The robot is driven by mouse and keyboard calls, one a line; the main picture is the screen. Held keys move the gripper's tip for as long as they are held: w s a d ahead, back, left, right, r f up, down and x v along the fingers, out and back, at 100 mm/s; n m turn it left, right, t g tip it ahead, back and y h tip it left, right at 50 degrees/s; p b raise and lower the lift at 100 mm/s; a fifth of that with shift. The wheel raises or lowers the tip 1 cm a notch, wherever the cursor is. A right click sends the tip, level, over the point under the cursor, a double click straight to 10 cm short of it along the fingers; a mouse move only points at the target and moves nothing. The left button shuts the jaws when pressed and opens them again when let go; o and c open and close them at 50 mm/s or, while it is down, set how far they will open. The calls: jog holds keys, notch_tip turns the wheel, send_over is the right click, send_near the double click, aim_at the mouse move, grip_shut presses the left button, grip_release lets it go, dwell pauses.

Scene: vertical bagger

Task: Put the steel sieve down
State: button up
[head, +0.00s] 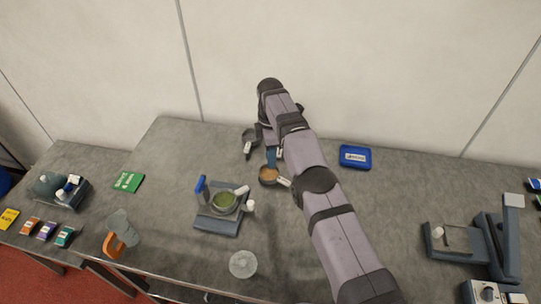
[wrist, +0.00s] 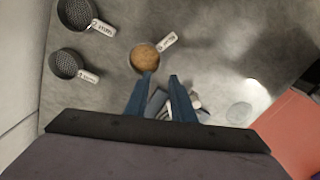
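Two dark perforated sieves with white tags, the upper one (wrist: 76,13) and the lower one (wrist: 65,64), lie on the table at the left of the wrist view. One dark sieve (head: 251,136) shows in the head view; the other is largely hidden by my arm. A tagged round pan with brown content (wrist: 144,58) lies just beyond my fingertips, also seen in the head view (head: 268,175). I cannot read the tags or tell which is steel. My gripper (wrist: 161,76) has its blue fingers apart, with nothing visible held between them; it also shows in the head view (head: 271,157).
A grey stand (head: 217,224) with a green-filled bowl (head: 225,200) is front left of my gripper. A clear disc (head: 243,264) lies near the front edge. A blue box (head: 355,157) is right of my arm. Free table lies further right.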

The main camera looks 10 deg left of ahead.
jog(key=shift+r, duration=0.35)
jog(key=s+d+r+m, duration=0.35)
jog(key=d+m, duration=0.25)
jog(key=d, duration=0.2)
jog(key=s+d+r+m, duration=0.3)
jog(key=d+r+m, duration=0.2)
jog(key=d, duration=0.4)
jog(key=s+d+m, duration=0.3)
jog(key=s, duration=0.5)
jog(key=s+d+f+m, duration=0.1)
jog(key=s+d+m, duration=0.3)
jog(key=s, duration=0.4)
jog(key=s+d+f+m, duration=0.1)
jog(key=s+d+m, duration=0.2)
jog(key=s, duration=0.6)
jog(key=shift+d+f+m, duration=0.25)
jog(key=shift+d+m, duration=0.15)
jog(key=shift+m, duration=0.2)
